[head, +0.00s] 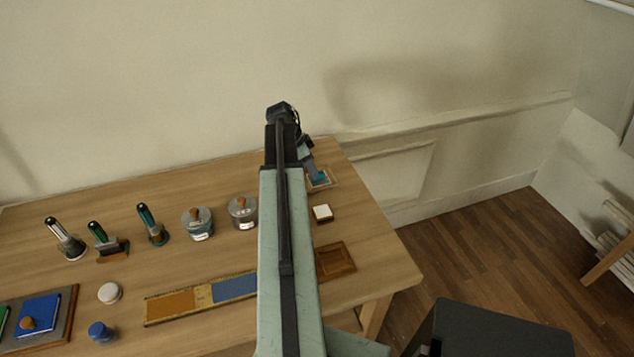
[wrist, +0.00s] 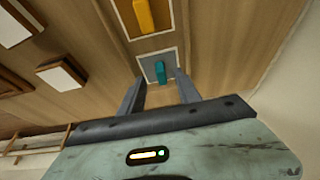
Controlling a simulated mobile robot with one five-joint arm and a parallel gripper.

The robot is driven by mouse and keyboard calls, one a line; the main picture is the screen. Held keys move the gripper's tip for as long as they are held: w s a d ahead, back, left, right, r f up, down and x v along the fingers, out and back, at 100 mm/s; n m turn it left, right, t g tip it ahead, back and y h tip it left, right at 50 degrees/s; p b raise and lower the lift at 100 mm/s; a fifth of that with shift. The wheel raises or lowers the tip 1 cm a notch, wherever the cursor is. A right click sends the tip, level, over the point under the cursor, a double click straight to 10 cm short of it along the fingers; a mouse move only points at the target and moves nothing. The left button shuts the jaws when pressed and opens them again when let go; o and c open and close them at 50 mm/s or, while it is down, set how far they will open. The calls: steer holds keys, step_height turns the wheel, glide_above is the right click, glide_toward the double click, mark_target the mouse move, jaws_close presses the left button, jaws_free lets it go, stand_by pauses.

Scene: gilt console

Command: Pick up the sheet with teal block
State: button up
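The sheet (wrist: 148,67) is a small grey panel with a pale border, and a teal block (wrist: 159,72) stands on it. In the head view the sheet (head: 331,184) lies near the table's far right corner, with the teal block (head: 320,177) partly hidden by my gripper (head: 311,166). In the wrist view my gripper (wrist: 160,77) is open, with one fingertip on each side of the teal block. I cannot tell whether the fingers touch the block or sheet.
Another sheet with a yellow block (wrist: 144,14) lies beyond it in the wrist view. A white-topped block (head: 322,212) and a wooden tray (head: 336,261) lie nearer on the table (head: 375,255). Glass jars (head: 243,213) stand left of my arm. The wall is close behind.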

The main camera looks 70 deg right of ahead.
mark_target(322, 180)
steer(key=b+x, duration=0.2)
steer(key=x, duration=0.2)
steer(key=shift+d+b, duration=0.1)
steer(key=shift+b, duration=0.25)
steer(key=shift+r, duration=0.15)
jaws_close()
